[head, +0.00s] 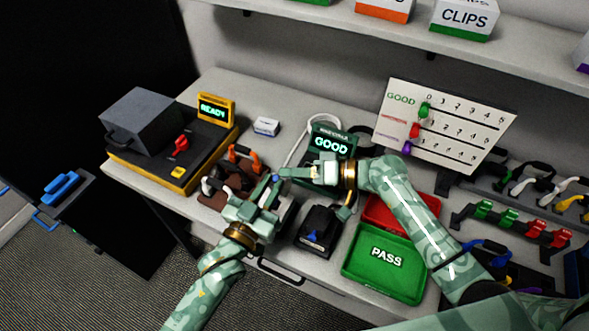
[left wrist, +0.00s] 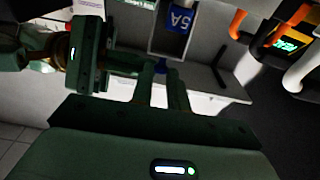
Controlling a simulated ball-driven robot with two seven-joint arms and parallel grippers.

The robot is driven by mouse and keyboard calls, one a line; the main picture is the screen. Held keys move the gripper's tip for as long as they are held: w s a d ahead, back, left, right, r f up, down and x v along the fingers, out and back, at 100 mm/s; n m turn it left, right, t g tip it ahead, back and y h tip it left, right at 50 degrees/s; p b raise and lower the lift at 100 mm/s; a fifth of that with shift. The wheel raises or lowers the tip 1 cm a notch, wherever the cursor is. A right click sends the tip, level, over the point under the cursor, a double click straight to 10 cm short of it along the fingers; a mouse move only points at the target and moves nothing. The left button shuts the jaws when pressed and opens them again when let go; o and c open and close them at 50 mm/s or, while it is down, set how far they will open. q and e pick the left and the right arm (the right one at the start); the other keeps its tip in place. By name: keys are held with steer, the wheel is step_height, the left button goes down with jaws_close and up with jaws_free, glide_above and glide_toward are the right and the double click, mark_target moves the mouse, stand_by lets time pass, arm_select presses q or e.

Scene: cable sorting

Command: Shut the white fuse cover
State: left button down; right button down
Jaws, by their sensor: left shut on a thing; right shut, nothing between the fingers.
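My left gripper (head: 273,181) is over the front of the bench, shut on a small blue piece. In the left wrist view this blue piece (left wrist: 160,67) sits between its fingertips. My right gripper (head: 284,173) is shut and empty, with its fingertips pointing left, close beside the left fingertips. It also shows at the left of the left wrist view (left wrist: 138,62). I cannot tell whether the two grippers touch. A small white box (head: 265,126) with a blue mark lies at the back of the bench. I cannot clearly make out a white fuse cover or its state.
A black-and-yellow READY station (head: 160,168) stands at the left, a GOOD tester (head: 333,146) behind my grippers. A brown rack (head: 217,190) with orange and white plugs is beside my left gripper. A black box (head: 318,230), green PASS tray (head: 385,282) and red tray (head: 388,212) are nearby.

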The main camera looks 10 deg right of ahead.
arm_select(q)
steer(key=shift+s+f, duration=0.1)
steer(key=shift+f, duration=0.3)
arm_select(e)
steer(key=shift+s+a+f+n, duration=0.3)
steer(key=shift+s+a+f, duration=0.05)
steer(key=shift+s+a, duration=0.15)
arm_select(q)
steer(key=c, duration=1.4)
jaws_free()
steer(key=shift+d, duration=0.1)
steer(key=shift+r, duration=0.2)
steer(key=shift+d+r, duration=0.1)
steer(key=shift+r, duration=0.05)
